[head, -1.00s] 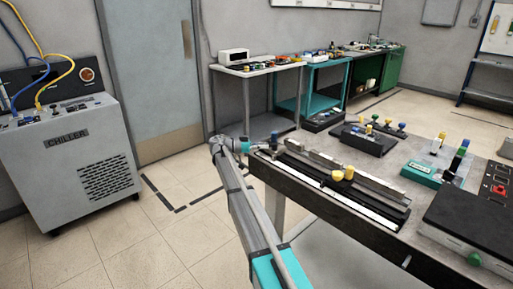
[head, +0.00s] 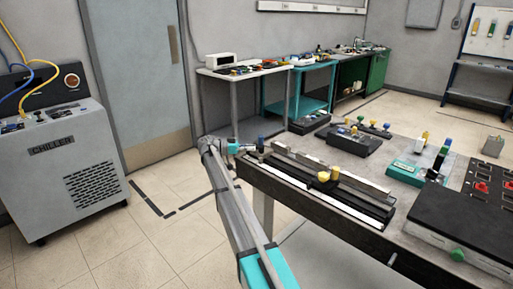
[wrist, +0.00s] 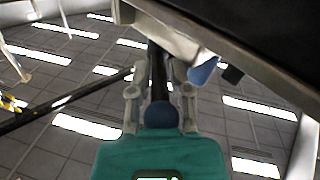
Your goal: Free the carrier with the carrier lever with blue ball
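A short upright lever with a dark blue top (head: 261,143) stands at the rail's far left end. My gripper (head: 248,148) is level with this end, just left of that lever. In the wrist view, a dark blue ball (wrist: 160,116) sits between the fingers of my gripper (wrist: 160,72), close to the teal palm, with a dark rod beyond it. The fingers stand apart on both sides; whether they press on the rod is unclear.
The bench (head: 305,222) also bears a knobbed black block (head: 350,140), a teal box (head: 408,173) and a large black case (head: 465,228). A lighter blue part (wrist: 203,70) projects near the rail edge, right of my fingers. Floor is free left of the bench, towards the chiller (head: 62,160).

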